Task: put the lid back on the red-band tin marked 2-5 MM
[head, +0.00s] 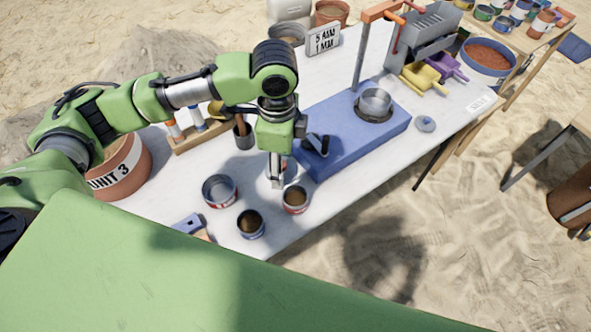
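Two open tins with red bands stand near the front edge of the table: a smaller one with brown contents (295,199) and a wider grey one (220,191). Their markings are too small to read, so I cannot tell which is marked 2-5 MM. My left gripper (277,182) points down just behind and left of the smaller tin; its fingers look close together, and whether they hold anything is unclear. A pale object behind the fingers is partly hidden. My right gripper is out of view.
A dark-filled tin (250,223) stands in front. A blue stand (345,150) with a metal pan (375,103) fills the middle of the table (330,205). A rack of tubes (200,130) and a terracotta bucket (122,172) are at left. A grey scoop hopper (425,38) stands behind.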

